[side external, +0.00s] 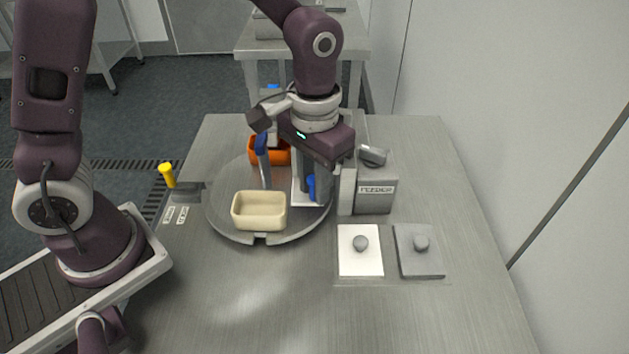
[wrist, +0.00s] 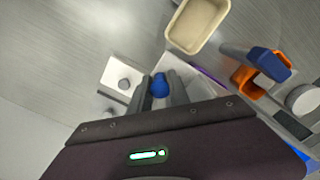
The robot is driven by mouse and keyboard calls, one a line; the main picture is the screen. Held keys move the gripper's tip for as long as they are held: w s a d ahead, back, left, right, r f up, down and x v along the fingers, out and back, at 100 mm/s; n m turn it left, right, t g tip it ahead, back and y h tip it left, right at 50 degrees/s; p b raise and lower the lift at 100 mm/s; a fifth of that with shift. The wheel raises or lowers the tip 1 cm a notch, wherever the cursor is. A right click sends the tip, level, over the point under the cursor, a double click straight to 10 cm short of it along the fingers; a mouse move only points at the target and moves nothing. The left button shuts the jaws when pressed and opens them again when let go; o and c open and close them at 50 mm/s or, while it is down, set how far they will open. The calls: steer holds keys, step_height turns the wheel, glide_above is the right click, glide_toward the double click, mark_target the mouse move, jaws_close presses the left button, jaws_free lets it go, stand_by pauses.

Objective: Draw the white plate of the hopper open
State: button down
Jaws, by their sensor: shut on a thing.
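My gripper (side external: 311,192) points down at the right rim of the round turntable, in front of the grey box-shaped hopper (side external: 374,195). In the wrist view my gripper (wrist: 160,92) is shut on a blue knob (wrist: 160,84), with one finger on each side. The blue knob (side external: 311,184) also shows between the fingers in the side view. A white plate (side external: 299,204) shows low around the fingers; most of it is hidden, and how far it is drawn cannot be told.
A cream tub (side external: 258,222) sits on the turntable (side external: 222,213), with an orange tub (side external: 267,158) behind and an upright blue handle (side external: 263,158) close by. A white plate (side external: 350,268) and grey plate (side external: 425,268), each with a grey knob, lie at front right. The front table is clear.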

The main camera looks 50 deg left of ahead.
steer(key=s+d, duration=0.6)
steer(key=shift+s+d, duration=0.15)
steer(key=shift+d, duration=0.1)
steer(key=c, duration=1.4)
jaws_free()
steer(key=shift+o, duration=0.2)
step_height(320, 180, up, 7)
steer(key=shift+a+r, duration=0.1)
steer(key=shift+r, duration=0.1)
